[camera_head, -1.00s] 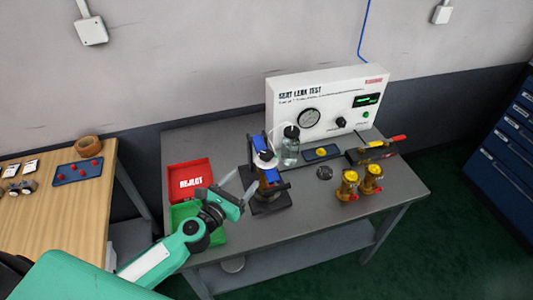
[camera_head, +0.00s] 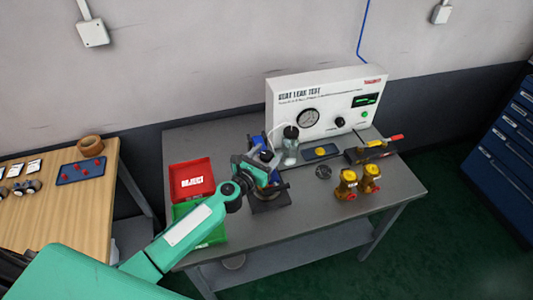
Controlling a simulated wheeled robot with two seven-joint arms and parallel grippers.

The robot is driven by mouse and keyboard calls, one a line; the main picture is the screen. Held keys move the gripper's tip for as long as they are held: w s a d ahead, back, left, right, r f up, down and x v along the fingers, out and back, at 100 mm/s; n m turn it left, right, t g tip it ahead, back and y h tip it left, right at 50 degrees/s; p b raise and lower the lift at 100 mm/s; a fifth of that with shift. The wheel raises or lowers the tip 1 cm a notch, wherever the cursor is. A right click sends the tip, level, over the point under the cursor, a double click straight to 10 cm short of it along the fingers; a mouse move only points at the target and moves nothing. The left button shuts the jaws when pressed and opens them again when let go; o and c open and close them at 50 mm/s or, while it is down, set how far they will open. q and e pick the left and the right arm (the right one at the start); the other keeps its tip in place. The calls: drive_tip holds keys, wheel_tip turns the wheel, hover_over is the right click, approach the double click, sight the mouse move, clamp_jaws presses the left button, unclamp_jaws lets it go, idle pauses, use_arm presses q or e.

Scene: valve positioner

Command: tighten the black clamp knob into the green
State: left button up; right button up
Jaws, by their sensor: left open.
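The clamp fixture with blue parts stands on a black base (camera_head: 272,202) at the left middle of the grey bench. My left gripper (camera_head: 270,174) is at this fixture, in front of its upper part. It is open, with its fingers reaching towards the fixture's top. The black clamp knob and any green zone on it are hidden behind the gripper or too small to make out. I cannot tell whether the fingers touch the knob. My right gripper is not in view.
A white seat leak test panel (camera_head: 290,112) stands at the back, with a clear bottle (camera_head: 290,150) before it. Red (camera_head: 187,168) and green (camera_head: 217,236) bins lie left of the fixture. Two brass valves (camera_head: 347,186) stand to the right. The bench's front right is clear.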

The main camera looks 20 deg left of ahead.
use_arm(q)
drive_tip(key=shift+w, duration=0.1)
drive_tip(key=c, duration=1)
drive_tip(key=shift+o, duration=0.2)
drive_tip(key=m+h, duration=0.1)
drive_tip(key=g+h+b, duration=0.1)
drive_tip(key=m+h+b, duration=0.1)
drive_tip(key=shift+a+f+m+g+h, duration=0.1)
drive_tip(key=shift+f+m+g+h, duration=0.2)
drive_tip(key=shift+h, duration=0.1)
drive_tip(key=m+g+h+b, duration=0.7)
drive_tip(key=g+b, duration=0.2)
drive_tip(key=b, duration=0.1)
drive_tip(key=shift+m+h, duration=0.4)
drive_tip(key=shift+r+m+g+h+b, duration=0.15)
drive_tip(key=shift+m+g+h+b, duration=0.2)
drive_tip(key=shift+m+g+b, duration=0.7)
drive_tip(key=shift+r+m+g+h+b, duration=0.1)
drive_tip(key=shift+m+g+h+b, duration=0.45)
drive_tip(key=shift+g, duration=1)
